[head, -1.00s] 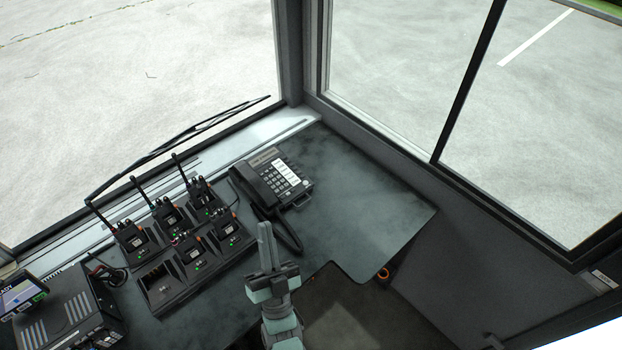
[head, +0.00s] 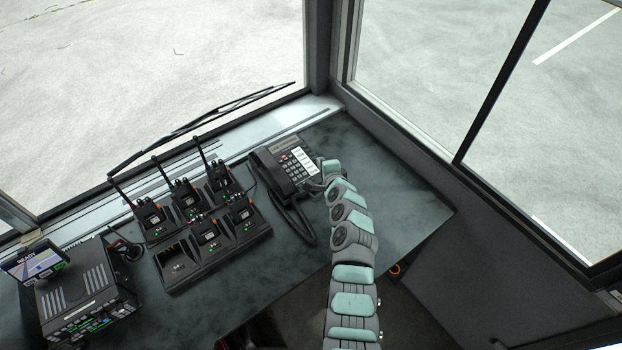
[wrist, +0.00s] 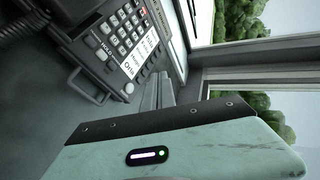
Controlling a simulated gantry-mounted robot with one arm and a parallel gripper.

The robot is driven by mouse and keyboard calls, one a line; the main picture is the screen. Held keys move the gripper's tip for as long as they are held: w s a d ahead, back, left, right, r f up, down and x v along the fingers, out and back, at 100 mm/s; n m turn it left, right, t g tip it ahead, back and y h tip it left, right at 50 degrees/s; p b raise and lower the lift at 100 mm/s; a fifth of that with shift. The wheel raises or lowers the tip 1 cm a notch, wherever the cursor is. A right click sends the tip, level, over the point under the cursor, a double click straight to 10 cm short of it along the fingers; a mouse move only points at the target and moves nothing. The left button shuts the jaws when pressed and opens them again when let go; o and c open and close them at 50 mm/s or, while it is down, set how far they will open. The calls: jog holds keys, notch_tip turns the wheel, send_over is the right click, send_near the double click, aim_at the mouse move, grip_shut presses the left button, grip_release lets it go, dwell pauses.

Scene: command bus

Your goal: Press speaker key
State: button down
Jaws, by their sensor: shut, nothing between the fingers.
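A black desk phone (head: 283,168) with a keypad and a white label strip sits on the dark desk near the window corner. In the wrist view the phone (wrist: 85,52) fills the upper left, with its keys and a HOLD marking in sight. My gripper (head: 318,179) is shut and empty at the phone's right edge. In the wrist view its fingers (wrist: 158,90) are close beside the phone's lower right edge. I cannot tell whether they touch it. The speaker key cannot be made out. The handset lies along the phone's left side.
A charger (head: 212,243) with several handheld radios stands left of the phone, antennas upward. A radio unit (head: 85,300) with a small screen (head: 35,262) is at the far left. The desk (head: 385,190) right of the phone is bare. Windows bound the back and right.

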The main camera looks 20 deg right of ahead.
jog(key=shift+w+d+r+m+g+y, duration=0.15)
jog(key=shift+r+m+g+y, duration=0.2)
jog(key=shift+r+y, duration=0.35)
jog(key=a+r+y, duration=0.1)
jog(key=s+a+r+g+y, duration=0.1)
jog(key=y, duration=0.1)
jog(key=s+a+r+m+g+y, duration=0.1)
jog(key=r, duration=0.1)
jog(key=shift+s+y, duration=0.2)
jog(key=shift+y, duration=0.2)
jog(key=shift+f, duration=0.1)
jog(key=f+b, duration=0.4)
jog(key=w+f+b, duration=0.1)
jog(key=f+b, duration=0.1)
jog(key=shift+f+b, duration=0.3)
jog(key=shift+b, duration=0.1)
jog(key=shift+w+f+b, duration=0.1)
jog(key=shift+f+b, duration=0.4)
jog(key=shift+f, duration=0.4)
jog(key=shift+a, duration=0.1)
jog(key=shift+f, duration=0.45)
